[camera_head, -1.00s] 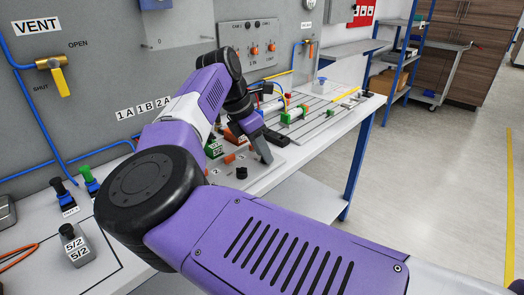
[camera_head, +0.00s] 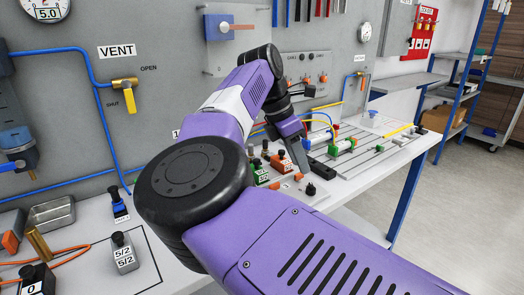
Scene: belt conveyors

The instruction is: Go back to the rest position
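My purple and black arm reaches across the workbench (camera_head: 348,190) from the lower right. My gripper (camera_head: 302,168) points down over the back part of the bench, at the right end of a row of small valves (camera_head: 262,172) with green and orange bodies. Its grey finger part shows edge-on, so I cannot tell whether it is open or shut. No held thing shows. My arm hides part of the bench and the wall panel behind it.
A grey valve block marked 5/2 (camera_head: 123,253) and a metal tray (camera_head: 52,213) are at the left. A yellow VENT valve (camera_head: 124,96) and blue pipes are on the wall panel. Cylinders (camera_head: 343,146) lie beyond my gripper. Open floor (camera_head: 480,205) shows at right.

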